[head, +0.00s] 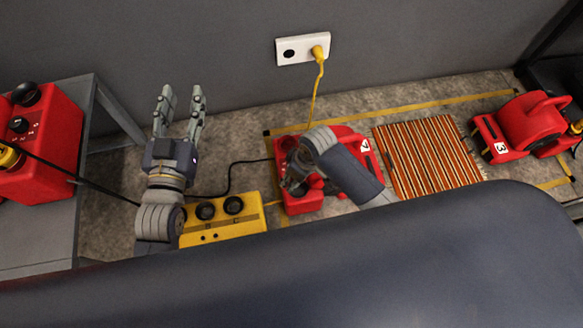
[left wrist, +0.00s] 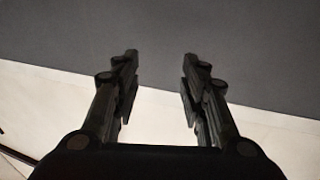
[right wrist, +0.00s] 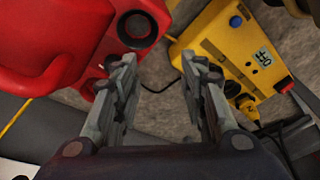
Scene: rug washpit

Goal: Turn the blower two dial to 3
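A red blower (head: 340,138) sits on the floor in the middle of the head view. Its white label (head: 365,146) looks like a 2 but is small and tilted. My right gripper (head: 292,184) hangs over its left part and covers much of it. In the right wrist view the red blower (right wrist: 70,45) fills the upper left, with a round black part (right wrist: 137,28) on it; its dial setting cannot be read. My right gripper (right wrist: 163,75) is open with nothing between its fingers. My left gripper (head: 182,105) is open and empty, also in the left wrist view (left wrist: 158,75).
A yellow box (head: 228,222) with black knobs stands left of the blower. A striped rug (head: 428,157) and a second red blower (head: 530,125) marked 3 lie right. A red machine (head: 45,140) stands on a table at left. A yellow cord hangs from the wall outlet (head: 292,50).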

